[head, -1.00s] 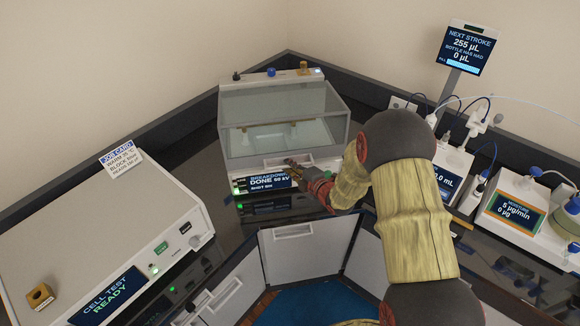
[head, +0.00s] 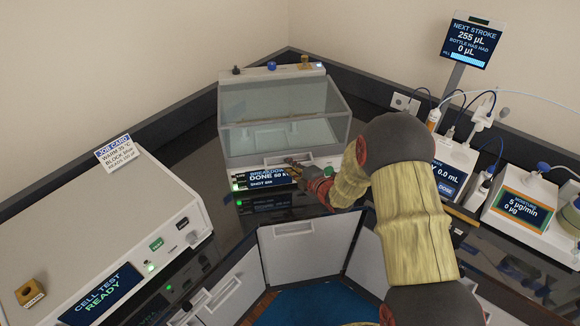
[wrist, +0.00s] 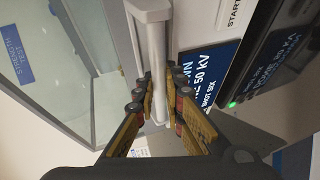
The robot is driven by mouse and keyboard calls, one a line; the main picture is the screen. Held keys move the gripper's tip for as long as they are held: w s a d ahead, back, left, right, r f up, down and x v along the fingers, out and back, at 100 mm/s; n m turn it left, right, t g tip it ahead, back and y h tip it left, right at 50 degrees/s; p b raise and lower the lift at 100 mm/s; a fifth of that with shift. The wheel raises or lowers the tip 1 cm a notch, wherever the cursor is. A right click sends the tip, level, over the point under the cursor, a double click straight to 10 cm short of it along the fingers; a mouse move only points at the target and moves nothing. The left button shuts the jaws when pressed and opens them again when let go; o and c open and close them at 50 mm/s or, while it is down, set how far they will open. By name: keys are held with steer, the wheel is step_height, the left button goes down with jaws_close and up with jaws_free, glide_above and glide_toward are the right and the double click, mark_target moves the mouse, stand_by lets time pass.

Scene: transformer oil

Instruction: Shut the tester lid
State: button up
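The tester (head: 309,71) stands in the back corner of the bench, with a display reading DONE and SHOT SIX on its front. Its clear lid (head: 290,97) covers the test chamber. The lid looks low over the body, but I cannot tell if it is fully seated. My gripper (head: 295,165) is at the lid's front edge, just above the display. In the wrist view my gripper (wrist: 158,85) has its fingers on both sides of the pale lid handle (wrist: 157,50) and appears closed on it. The finger contact is partly hidden in the head view.
A white cell test unit (head: 120,215) with a READY screen and a job card (head: 118,157) is at the left. Dosing and moisture instruments (head: 522,205) with tubes stand at the right, beyond my arm. Cabinet fronts (head: 300,245) are below the bench edge.

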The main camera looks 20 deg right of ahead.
steer(key=shift+o, duration=1.2)
steer(key=shift+s+r, duration=0.1)
steer(key=v, duration=1.1)
steer(key=shift+s+d, duration=0.15)
steer(key=shift+s, duration=0.25)
